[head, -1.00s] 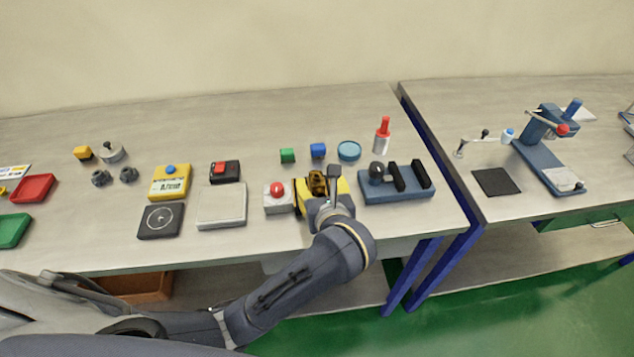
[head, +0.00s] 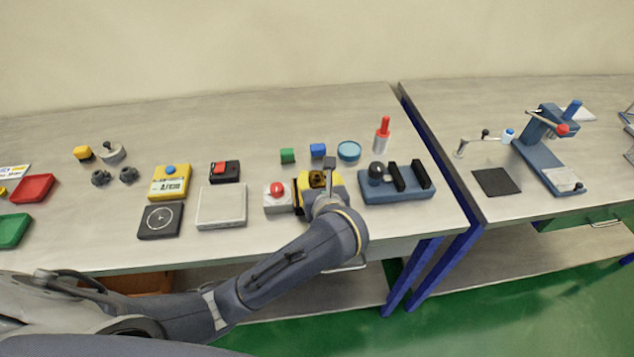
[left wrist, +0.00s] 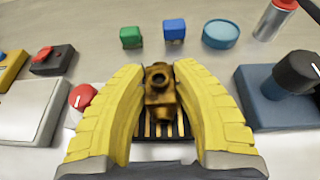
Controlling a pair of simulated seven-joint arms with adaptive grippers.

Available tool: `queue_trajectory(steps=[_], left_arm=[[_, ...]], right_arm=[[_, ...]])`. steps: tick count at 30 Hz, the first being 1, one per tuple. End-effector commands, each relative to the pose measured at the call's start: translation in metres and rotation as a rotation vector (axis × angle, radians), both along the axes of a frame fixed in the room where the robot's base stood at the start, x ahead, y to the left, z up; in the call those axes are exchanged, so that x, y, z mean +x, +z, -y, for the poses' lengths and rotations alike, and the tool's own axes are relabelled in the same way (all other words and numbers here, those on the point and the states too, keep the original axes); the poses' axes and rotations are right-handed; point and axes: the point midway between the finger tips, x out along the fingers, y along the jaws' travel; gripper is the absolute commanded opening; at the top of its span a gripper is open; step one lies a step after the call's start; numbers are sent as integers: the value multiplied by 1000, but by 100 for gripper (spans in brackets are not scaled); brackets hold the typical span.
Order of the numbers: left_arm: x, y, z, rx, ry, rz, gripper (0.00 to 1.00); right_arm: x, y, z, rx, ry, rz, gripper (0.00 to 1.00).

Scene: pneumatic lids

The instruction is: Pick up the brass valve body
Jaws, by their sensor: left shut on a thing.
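The brass valve body (left wrist: 158,95) stands between the two yellow fingers of my left gripper (left wrist: 158,78) in the left wrist view. The fingers are shut on it, one on each side. In the head view the valve body (head: 318,179) shows as a small dark-gold shape at my left gripper (head: 320,186), partly hidden by the gripper and wrist. A dark slatted piece (left wrist: 150,131) shows just below the valve body in the wrist view; I cannot tell whether they touch. My right gripper is not in view.
A red-button box (head: 277,193) is close on the left, and a blue fixture with black uprights (head: 398,190) on the right. Behind are a green cube (head: 287,155), a blue cube (head: 318,150) and a round blue dish (head: 349,151). The bench behind these is clear.

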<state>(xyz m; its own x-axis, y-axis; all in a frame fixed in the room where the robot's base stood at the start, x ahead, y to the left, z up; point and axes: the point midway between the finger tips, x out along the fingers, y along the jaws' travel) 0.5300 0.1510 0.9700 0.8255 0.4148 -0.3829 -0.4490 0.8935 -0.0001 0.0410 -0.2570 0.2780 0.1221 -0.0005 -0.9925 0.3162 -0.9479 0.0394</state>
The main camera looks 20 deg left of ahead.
Motion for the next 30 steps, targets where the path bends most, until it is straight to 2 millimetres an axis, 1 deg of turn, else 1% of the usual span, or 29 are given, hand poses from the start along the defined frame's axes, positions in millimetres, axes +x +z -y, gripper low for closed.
queue_trajectory(steps=[1, 3, 5, 20, 23, 26, 30], left_arm=[[0, 0, 0, 0, 0, 0, 14], [0, 0, 0, 0, 0, 0, 6], [0, 0, 0, 0, 0, 0, 0], [0, 1, 0, 0, 0, 0, 0], [0, 8, 1, -2, 0, 2, 0], [0, 21, 1, -4, 1, 4, 0], [0, 44, 1, -6, 0, 5, 0]], right_arm=[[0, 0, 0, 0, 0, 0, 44], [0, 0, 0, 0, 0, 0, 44], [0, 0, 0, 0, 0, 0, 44], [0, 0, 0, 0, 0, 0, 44], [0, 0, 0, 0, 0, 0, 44], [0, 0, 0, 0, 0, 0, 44], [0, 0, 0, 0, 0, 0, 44]])
